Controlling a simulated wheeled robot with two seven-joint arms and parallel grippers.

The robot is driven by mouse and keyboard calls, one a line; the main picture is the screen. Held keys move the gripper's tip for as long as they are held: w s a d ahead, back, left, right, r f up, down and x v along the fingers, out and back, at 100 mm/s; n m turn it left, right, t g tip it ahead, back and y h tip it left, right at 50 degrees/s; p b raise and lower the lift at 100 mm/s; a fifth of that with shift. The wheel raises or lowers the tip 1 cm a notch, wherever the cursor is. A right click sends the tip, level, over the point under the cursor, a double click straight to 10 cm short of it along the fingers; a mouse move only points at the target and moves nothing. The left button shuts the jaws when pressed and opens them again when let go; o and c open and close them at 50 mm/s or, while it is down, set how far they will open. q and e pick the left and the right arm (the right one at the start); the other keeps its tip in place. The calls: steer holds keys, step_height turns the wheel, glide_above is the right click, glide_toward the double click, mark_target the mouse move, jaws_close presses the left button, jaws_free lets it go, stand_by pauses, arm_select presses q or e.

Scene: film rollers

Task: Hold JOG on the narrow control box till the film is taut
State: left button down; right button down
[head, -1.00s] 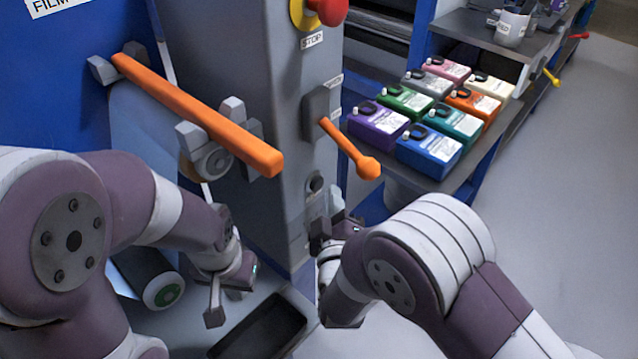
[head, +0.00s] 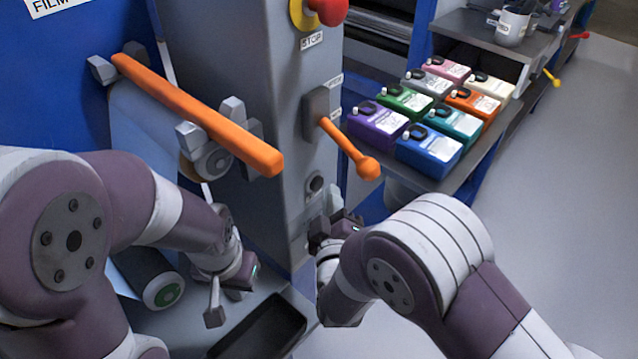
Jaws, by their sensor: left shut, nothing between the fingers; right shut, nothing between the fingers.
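The narrow control box (head: 272,110) is the tall grey column at centre. Its side carries a red stop button (head: 328,10), an orange lever (head: 350,148) and a dark round button (head: 316,184). No JOG label is readable. My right gripper (head: 334,205) is shut and empty, just below and right of the round button; I cannot tell whether it touches the box. My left gripper (head: 214,308) is shut and empty, low by the roller. The pale film (head: 145,125) hangs behind the orange bar and is partly hidden by my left arm; its tautness cannot be judged.
A long orange bar (head: 200,115) juts out left of the box. A roller with a green-centred end (head: 165,292) and a black tray (head: 262,328) lie below. Several coloured canisters (head: 430,150) stand on a shelf at right. The floor at far right is clear.

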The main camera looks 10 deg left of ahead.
steer(key=shift+w+a, duration=0.15)
steer(key=shift+a, duration=0.1)
steer(key=shift+w+a, duration=0.3)
steer(key=shift+a, duration=0.1)
stand_by(1.8)
steer(key=shift+d, duration=0.1)
stand_by(2.1)
steer(key=shift+s+d, duration=0.55)
steer(key=shift+d, duration=0.1)
steer(key=shift+s+d+p, duration=0.4)
steer(key=shift+s+d, duration=0.35)
steer(key=shift+d, duration=0.3)
steer(key=shift+s+d+p, duration=0.35)
steer(key=shift+s+d, duration=0.35)
steer(key=shift+d, duration=0.3)
